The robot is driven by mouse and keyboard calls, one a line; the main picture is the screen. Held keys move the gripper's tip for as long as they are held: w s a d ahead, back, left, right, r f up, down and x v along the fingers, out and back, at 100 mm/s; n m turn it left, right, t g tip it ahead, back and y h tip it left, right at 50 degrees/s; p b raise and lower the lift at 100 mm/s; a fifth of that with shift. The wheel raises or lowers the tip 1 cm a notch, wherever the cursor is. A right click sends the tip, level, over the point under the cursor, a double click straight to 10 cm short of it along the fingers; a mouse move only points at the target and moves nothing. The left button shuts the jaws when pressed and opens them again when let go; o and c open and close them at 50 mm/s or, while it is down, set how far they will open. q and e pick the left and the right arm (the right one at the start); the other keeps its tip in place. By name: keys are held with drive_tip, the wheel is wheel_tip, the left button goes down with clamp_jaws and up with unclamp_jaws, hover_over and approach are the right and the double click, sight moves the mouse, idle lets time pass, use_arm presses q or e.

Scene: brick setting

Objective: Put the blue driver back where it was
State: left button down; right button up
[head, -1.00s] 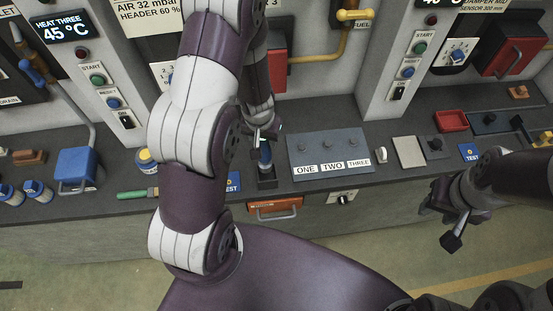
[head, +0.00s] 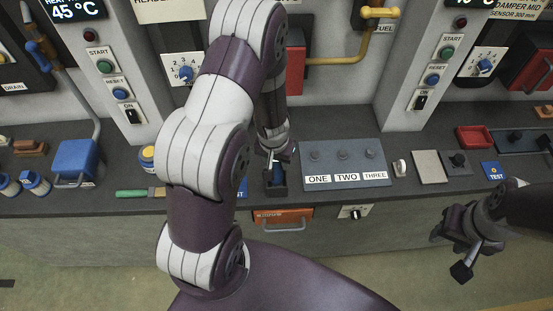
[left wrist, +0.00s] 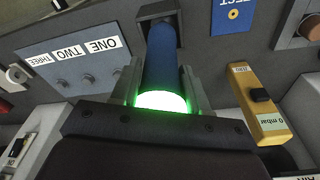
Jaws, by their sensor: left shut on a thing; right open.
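The blue driver (left wrist: 163,58) is between the fingers of my left gripper (left wrist: 165,88) in the left wrist view, with its near end glowing green. My left gripper is shut on it. Its far end meets a dark square holder (left wrist: 146,14); I cannot tell how deep it sits. In the head view my left gripper (head: 276,158) is above the holder (head: 274,190) at the bench front, with a little of the driver (head: 278,174) showing. My right gripper (head: 468,257) is open and empty, in front of the bench at right.
A grey block labelled ONE, TWO, THREE (head: 345,152) stands just right of the holder. A blue TEST plate (left wrist: 233,14) lies beside it. A yellow gauge (left wrist: 260,101) shows in the left wrist view. An orange-red handled drawer (head: 283,218) is below the bench edge.

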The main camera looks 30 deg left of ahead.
use_arm(q)
drive_tip(key=c, duration=0.7)
unclamp_jaws()
drive_tip(key=shift+f, duration=0.1)
drive_tip(key=shift+c, duration=0.2)
drive_tip(key=shift+o, duration=0.9)
drive_tip(key=shift+w, duration=0.15)
drive_tip(key=r+p, duration=0.3)
drive_tip(key=r, duration=0.1)
drive_tip(key=s+r+p, duration=0.1)
drive_tip(key=r+p, duration=0.2)
drive_tip(key=r, duration=0.1)
drive_tip(key=s+r+p, duration=0.1)
drive_tip(key=r+p, duration=0.2)
drive_tip(key=r, duration=0.1)
drive_tip(key=shift+d+r, duration=0.15)
drive_tip(key=shift+r, duration=0.05)
drive_tip(key=s+d+r+m, duration=0.1)
drive_tip(key=s+d+r, duration=0.25)
drive_tip(key=r, duration=0.25)
drive_tip(key=s+d+r+m, duration=0.1)
drive_tip(key=s+d+r, duration=0.1)
drive_tip(key=s+r, duration=0.4)
wheel_tip(320, 180, down, 16)
drive_tip(key=w+b, duration=0.2)
drive_tip(key=b, duration=1.4)
drive_tip(key=shift+w+a, duration=0.15)
drive_tip(key=shift+a, duration=0.15)
